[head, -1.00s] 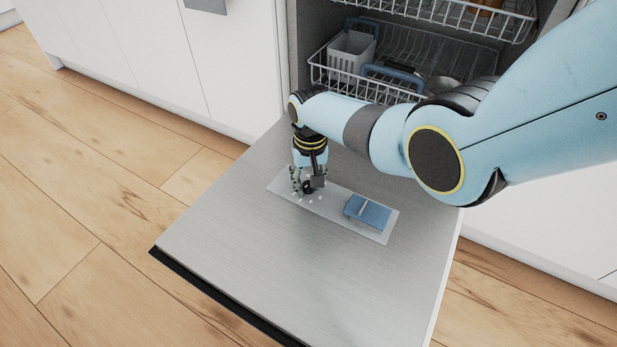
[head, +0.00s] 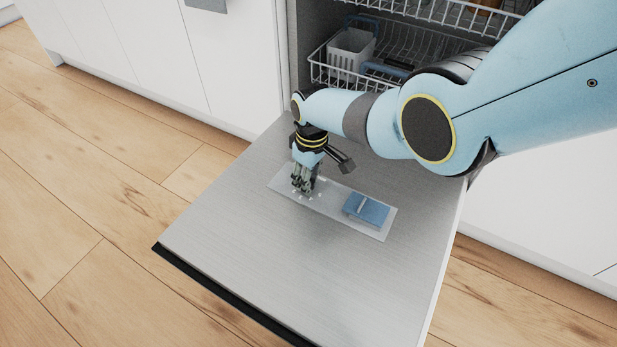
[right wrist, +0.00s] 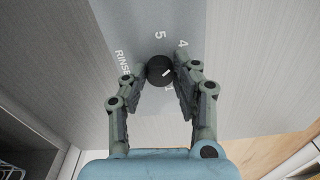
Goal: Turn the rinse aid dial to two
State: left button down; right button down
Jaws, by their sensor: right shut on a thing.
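The rinse aid dial (right wrist: 159,70) is a small round black knob with a short white mark on its top. My right gripper (right wrist: 155,82) is shut on the dial, one finger on each side. In the head view my right gripper (head: 304,190) points down at the left part of the panel on the open dishwasher door and hides the dial. I cannot tell which number the mark points to. My left gripper is not in view.
A blue dispenser lid (head: 366,209) lies on the right part of the same panel. The open door (head: 240,230) is otherwise bare. Behind it, the lower rack (head: 322,76) holds a white cutlery basket (head: 350,52). White cabinets stand on both sides.

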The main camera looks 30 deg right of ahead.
dwell(0.3)
jog(key=c, duration=1)
grip_release()
jog(key=r, duration=1.2)
jog(key=shift+s+d, duration=0.1)
jog(key=shift+d, duration=0.15)
jog(key=shift+f, duration=0.1)
